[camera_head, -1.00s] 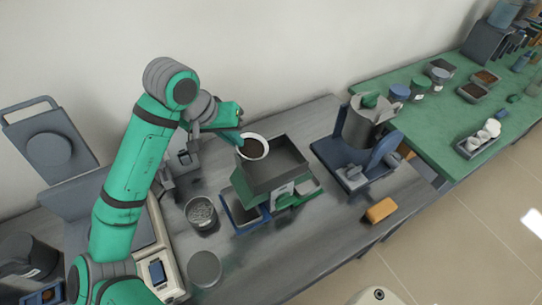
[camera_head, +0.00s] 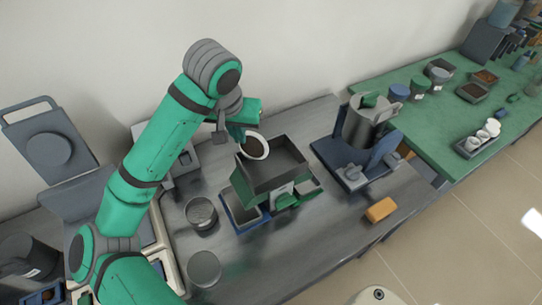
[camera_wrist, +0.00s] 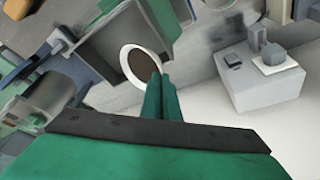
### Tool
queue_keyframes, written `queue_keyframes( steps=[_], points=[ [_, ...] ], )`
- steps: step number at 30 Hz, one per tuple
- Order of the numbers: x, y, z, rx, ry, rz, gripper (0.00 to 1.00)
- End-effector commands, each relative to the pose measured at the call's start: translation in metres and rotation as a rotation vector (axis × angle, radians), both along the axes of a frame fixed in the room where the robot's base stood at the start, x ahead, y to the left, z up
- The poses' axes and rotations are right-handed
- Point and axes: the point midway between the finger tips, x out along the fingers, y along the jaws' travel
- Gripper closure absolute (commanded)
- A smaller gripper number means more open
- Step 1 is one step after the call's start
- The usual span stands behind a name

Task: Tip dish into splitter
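The white dish (camera_head: 256,146) holds dark brown material and is tilted at the left end of the splitter's open grey hopper (camera_head: 284,177). My gripper (camera_head: 244,135) is shut on the dish's rim from the upper left. In the wrist view the dish (camera_wrist: 140,65) sits at the tips of my green fingers (camera_wrist: 160,80), which are close together. The splitter stands on the grey bench with a blue-edged pan (camera_head: 240,211) at its left side and a green pan (camera_head: 310,187) at its right. The hopper's floor is partly hidden; I see no material in it.
A metal can (camera_head: 201,213) and a round lid-like disc (camera_head: 204,268) stand left of the splitter. A green table (camera_head: 440,120) lies beyond.

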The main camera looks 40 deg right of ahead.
Motion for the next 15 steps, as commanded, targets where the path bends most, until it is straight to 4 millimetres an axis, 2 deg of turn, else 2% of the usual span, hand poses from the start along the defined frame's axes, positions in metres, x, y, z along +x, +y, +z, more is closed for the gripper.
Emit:
queue_keyframes(
  steps=[15],
  points=[
    [-0.0039,-0.0043,0.0055,0.068,-0.064,-0.002,1.0]
  ],
)
